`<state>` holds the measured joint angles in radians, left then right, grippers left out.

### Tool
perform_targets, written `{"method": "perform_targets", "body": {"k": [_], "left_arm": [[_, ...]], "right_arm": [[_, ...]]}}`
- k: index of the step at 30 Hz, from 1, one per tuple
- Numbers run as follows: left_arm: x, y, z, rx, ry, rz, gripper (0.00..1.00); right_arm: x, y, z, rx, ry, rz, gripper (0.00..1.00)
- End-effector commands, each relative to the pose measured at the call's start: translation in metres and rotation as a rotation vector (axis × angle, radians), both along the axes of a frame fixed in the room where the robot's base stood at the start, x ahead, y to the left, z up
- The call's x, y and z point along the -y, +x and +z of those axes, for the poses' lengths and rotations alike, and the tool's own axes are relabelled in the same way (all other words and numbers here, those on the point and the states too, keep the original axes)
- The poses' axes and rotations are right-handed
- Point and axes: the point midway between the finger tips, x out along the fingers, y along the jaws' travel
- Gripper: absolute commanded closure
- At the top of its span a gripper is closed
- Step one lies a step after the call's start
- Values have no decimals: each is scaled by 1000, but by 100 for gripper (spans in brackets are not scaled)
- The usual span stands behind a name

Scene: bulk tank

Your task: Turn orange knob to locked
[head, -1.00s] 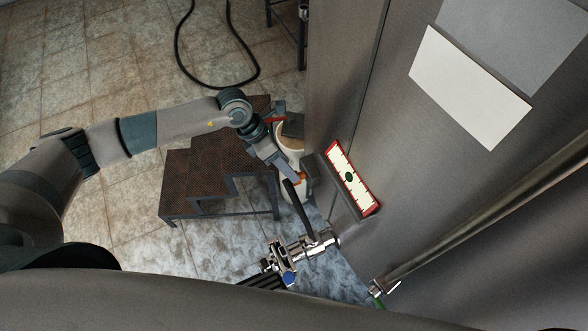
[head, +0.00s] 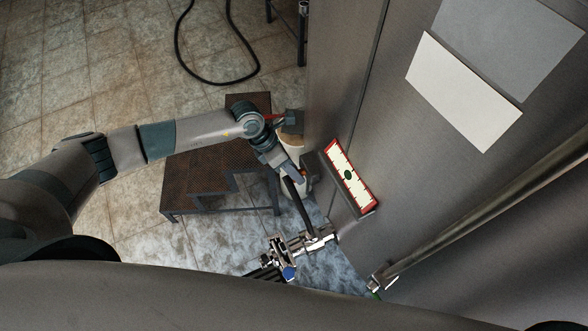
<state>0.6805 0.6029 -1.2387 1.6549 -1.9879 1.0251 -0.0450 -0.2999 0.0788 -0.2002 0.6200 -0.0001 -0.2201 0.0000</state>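A small orange part (head: 302,174), which looks like the orange knob, shows at the top of a black handle (head: 297,203) by the tank's lower left edge. My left gripper (head: 292,170) reaches down to it from the upper left. Its fingers overlap the orange part in the picture; I cannot tell whether they touch or grip it, and the finger gap is hidden. The knob's locked mark is not readable. My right gripper is not in view.
The grey metal tank (head: 400,180) fills the right, with a red-framed gauge (head: 348,175). Brown steps (head: 215,178) stand left of the gripper. Metal pipe fittings (head: 290,252) lie below the handle. A black hose (head: 180,50) lies on open floor.

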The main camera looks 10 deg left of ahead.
Motion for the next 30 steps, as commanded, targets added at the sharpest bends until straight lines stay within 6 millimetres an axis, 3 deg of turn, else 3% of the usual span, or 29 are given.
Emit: {"method": "perform_targets", "body": {"k": [18, 30], "left_arm": [[5, -7, 1, 172, 125, -8, 90], [8, -11, -3, 351, 255, -10, 90]], "right_arm": [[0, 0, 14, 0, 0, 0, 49], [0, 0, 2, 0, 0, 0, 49]]}}
